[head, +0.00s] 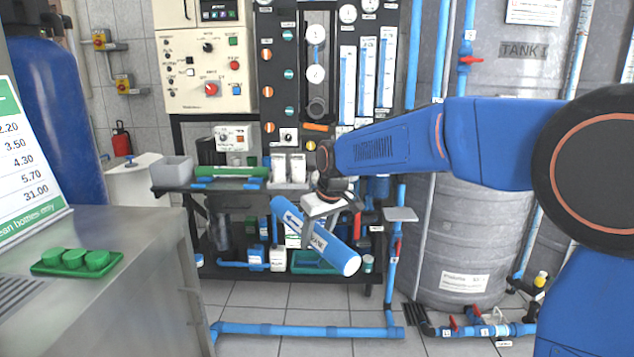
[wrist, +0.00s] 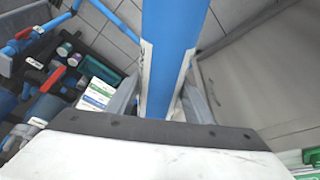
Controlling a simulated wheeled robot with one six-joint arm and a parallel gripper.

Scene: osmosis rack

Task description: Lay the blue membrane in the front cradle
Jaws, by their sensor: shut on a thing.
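The blue membrane (head: 342,258), a long blue cylinder with a white label band, hangs in the air in front of the bench. It slopes down to the right in the head view. My gripper (head: 318,224) is shut on it around the label; the wrist view shows the membrane (wrist: 171,45) between the two grey fingers (wrist: 163,105). On the bench, a green cylinder (head: 228,171) lies at the back left. Two low blue supports (head: 250,184) sit in front of it with nothing on them; they look like the front cradle. The membrane is to their right and lower.
The dark bench (head: 225,189) also carries a grey bin (head: 174,170) and white containers (head: 289,168). Its lower shelf holds bottles and a green tray (head: 310,268). A steel counter (head: 120,270) stands at the left. Tiled floor in front is clear apart from blue piping (head: 290,330).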

